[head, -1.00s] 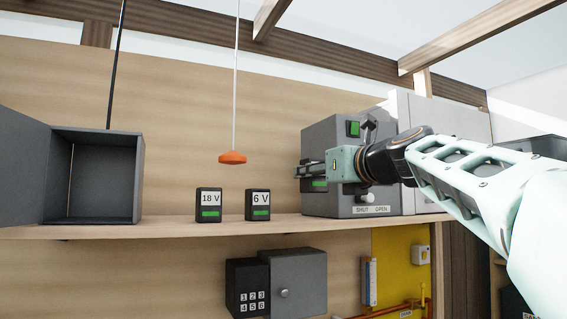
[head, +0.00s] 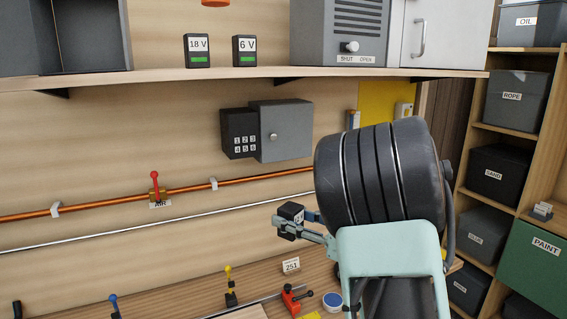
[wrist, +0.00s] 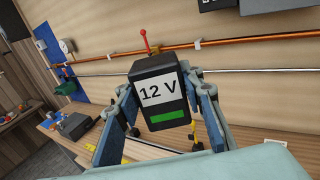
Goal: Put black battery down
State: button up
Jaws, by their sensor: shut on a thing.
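A black battery (wrist: 158,92) labelled 12 V, with a green bar on its front, fills the middle of the wrist view. My gripper (wrist: 158,115) is shut on it, one finger at each side. In the head view my gripper (head: 300,222) holds the battery (head: 290,213) in the air, above the wooden workbench (head: 190,298) and in front of the wall. Two other black batteries, labelled 18 V (head: 197,50) and 6 V (head: 245,50), stand upright on the shelf (head: 220,76).
Orange (head: 105,205) and white pipes run along the wall behind. A red clamp (head: 292,299), a yellow-topped lever (head: 230,287) and a blue-topped lever (head: 114,305) stand on the bench. A keypad box (head: 240,133) hangs under the shelf. Bins (head: 497,172) line the right.

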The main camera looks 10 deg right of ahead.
jog(key=shift+o, duration=0.2)
jog(key=s+d+f, duration=0.2)
jog(key=s+f, duration=0.1)
jog(key=f, duration=0.8)
jog(key=s+d+f+n+g+y, duration=0.1)
jog(key=s+d+f, duration=0.1)
jog(key=f, duration=0.8)
jog(key=shift+s+d+f, duration=0.35)
jog(key=shift+s, duration=0.45)
jog(key=shift+s+a+f, duration=0.1)
jog(key=shift+s+f, duration=0.1)
jog(key=shift+f, duration=0.2)
jog(key=shift+c, duration=0.2)
jog(key=shift+a, duration=0.1)
jog(key=shift+r, duration=0.1)
